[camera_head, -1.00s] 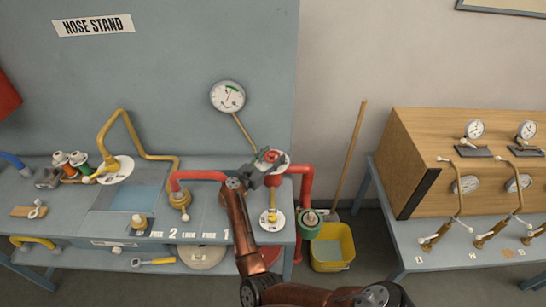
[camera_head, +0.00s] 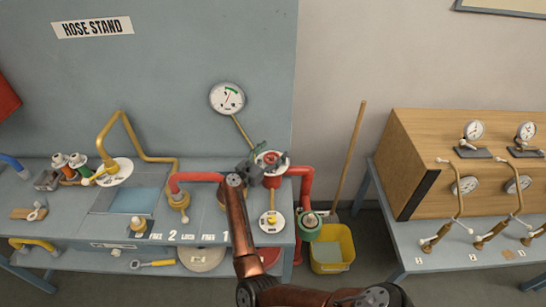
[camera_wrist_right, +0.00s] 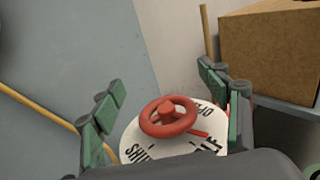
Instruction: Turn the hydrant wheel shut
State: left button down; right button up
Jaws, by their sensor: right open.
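The hydrant wheel (camera_head: 270,158) is a red ring with a red hub, over a white printed dial plate (camera_head: 283,167) on the red pipe. In the right wrist view the wheel (camera_wrist_right: 168,117) lies between my two green-padded fingers, and lettering, partly hidden, shows on the dial plate (camera_wrist_right: 135,135). A red pointer sticks out to the wheel's right. My right gripper (camera_head: 254,164) is open beside the left of the wheel in the head view. Its fingers stand apart on either side, with nothing gripped; I cannot tell whether they touch the rim. My left gripper is not in view.
A round gauge (camera_head: 227,98) stands behind on a brass pipe. The red pipe (camera_head: 303,180) bends down right of the wheel. A yellow bucket (camera_head: 332,250) and a wooden pole (camera_head: 350,160) stand right of the bench.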

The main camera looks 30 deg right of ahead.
aim_at(273, 156)
notch_tip(273, 156, up, 7)
jog(key=shift+f, duration=0.1)
dwell(0.3)
